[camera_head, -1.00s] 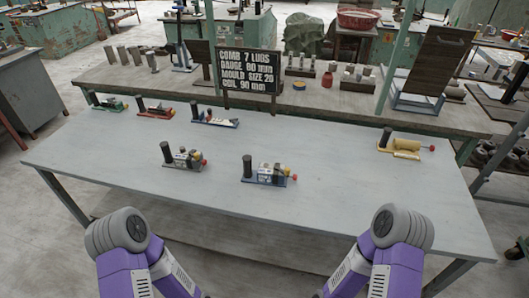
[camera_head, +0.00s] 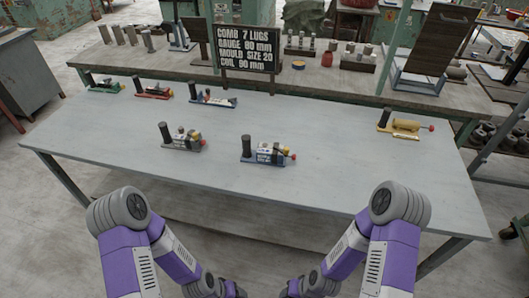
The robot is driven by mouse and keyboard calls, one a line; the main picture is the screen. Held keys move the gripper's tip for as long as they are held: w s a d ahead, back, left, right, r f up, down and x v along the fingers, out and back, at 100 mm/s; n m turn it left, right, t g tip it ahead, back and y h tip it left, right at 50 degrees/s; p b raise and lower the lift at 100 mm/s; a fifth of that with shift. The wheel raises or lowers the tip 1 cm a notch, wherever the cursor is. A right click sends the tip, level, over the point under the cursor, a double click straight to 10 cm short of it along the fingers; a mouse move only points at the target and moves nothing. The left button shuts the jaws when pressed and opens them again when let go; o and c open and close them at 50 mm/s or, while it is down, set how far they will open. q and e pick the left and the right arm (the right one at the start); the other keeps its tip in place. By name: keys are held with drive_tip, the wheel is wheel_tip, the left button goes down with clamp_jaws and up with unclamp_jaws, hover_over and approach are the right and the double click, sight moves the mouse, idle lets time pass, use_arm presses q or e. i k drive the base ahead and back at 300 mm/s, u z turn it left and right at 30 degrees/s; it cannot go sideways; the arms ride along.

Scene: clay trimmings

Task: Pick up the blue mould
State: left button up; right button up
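Two small devices with blue bases are on the grey table (camera_head: 330,185). One blue device (camera_head: 267,154) stands near the table's middle front, with a dark upright cylinder at its left end and a yellow and a red knob at its right. The other blue device (camera_head: 214,101) stands at the back, left of centre, with a pale part on top. I cannot tell which is the blue mould.
Similar green (camera_head: 104,87), red (camera_head: 153,93), grey (camera_head: 182,142) and yellow (camera_head: 402,128) devices share the table. A black sign (camera_head: 248,46) about comb, gauge, mould and coil sizes stands behind it. A cluttered bench (camera_head: 300,80) runs along the back. The table's front strip is clear.

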sight(264, 154)
drive_tip(key=u, duration=0.9)
drive_tip(key=k, duration=1.1)
drive_tip(key=z, duration=0.9)
drive_tip(key=k, duration=0.65)
drive_tip(key=u, duration=0.75)
drive_tip(key=i, duration=2.25)
drive_tip(key=z, duration=0.75)
